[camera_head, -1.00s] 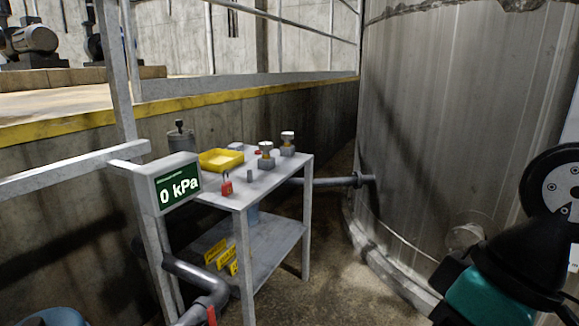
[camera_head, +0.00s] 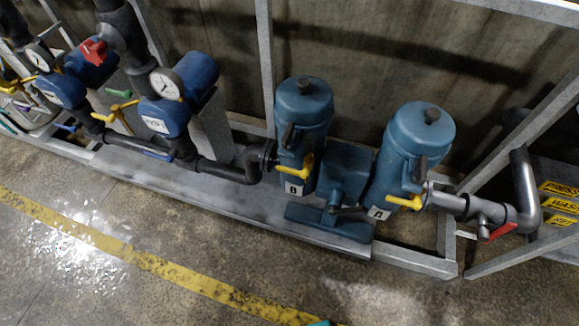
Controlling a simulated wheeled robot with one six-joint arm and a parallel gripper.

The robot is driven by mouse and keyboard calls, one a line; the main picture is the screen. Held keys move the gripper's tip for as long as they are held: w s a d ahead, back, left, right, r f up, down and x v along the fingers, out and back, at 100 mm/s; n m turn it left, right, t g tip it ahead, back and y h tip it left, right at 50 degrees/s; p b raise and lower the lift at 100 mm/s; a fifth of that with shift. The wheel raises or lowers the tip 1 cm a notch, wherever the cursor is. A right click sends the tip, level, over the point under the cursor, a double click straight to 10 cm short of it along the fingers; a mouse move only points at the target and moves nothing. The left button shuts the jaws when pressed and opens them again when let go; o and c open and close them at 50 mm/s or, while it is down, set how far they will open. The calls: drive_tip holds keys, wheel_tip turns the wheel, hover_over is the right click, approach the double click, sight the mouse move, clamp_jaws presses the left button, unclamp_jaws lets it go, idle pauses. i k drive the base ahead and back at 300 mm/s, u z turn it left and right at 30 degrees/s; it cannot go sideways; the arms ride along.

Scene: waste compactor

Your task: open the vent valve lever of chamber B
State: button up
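Two blue-green cylindrical chambers stand side by side on a low grey skid. The left one, chamber B (camera_head: 303,110), has a plate with the letter B (camera_head: 293,188). A yellow lever (camera_head: 297,171) sticks out from its lower front, and a dark handle (camera_head: 288,136) sits higher on its side. I cannot tell which of these is the vent valve lever. The right one, chamber A (camera_head: 413,140), bears a plate with A (camera_head: 378,213) and has a similar yellow lever (camera_head: 405,202). My gripper is not in view; only a teal sliver shows at the bottom edge.
Two blue pumps or valve bodies with gauges (camera_head: 166,84) and dark pipes stand left of the chambers. A pipe with a red lever (camera_head: 503,231) is at the right. A grey frame rail (camera_head: 412,262) edges the skid. The floor in front, with a yellow line (camera_head: 150,263), is clear.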

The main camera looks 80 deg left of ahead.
sight(304, 174)
drive_tip(key=u, duration=0.35)
drive_tip(key=k, duration=1.3)
drive_tip(key=u, duration=1.95)
drive_tip(key=i, duration=0.5)
drive_tip(key=u, duration=0.05)
